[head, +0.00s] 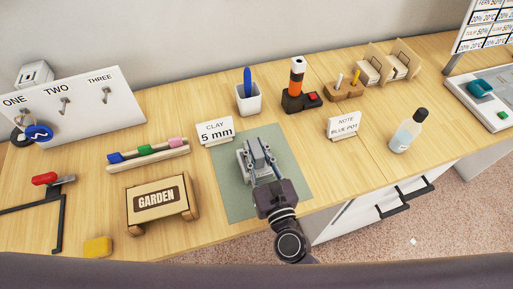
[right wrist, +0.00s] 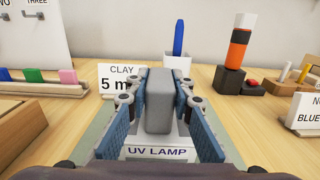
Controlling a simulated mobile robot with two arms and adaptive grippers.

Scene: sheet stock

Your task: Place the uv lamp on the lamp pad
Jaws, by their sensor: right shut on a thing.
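My right gripper (head: 259,158) is over the grey-green mat (head: 289,178) in the head view. In the right wrist view its blue-padded fingers (right wrist: 158,124) are shut on the upright grey body of the uv lamp (right wrist: 158,100). A white label reading "UV LAMP" (right wrist: 157,152) shows below that body, between the fingers. The mat shows around the gripper; no writing on it marks it as the lamp pad. The fingers hide the lamp's underside, so I cannot tell whether it touches the mat. My left gripper is not in view.
A "CLAY 5 mm" sign (head: 215,131) stands at the mat's back left edge. A white cup with a blue pen (head: 248,98) and an orange-black cylinder (head: 296,82) are behind. The GARDEN box (head: 157,200) is left. A bottle (head: 408,132) stands right, beyond open wood.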

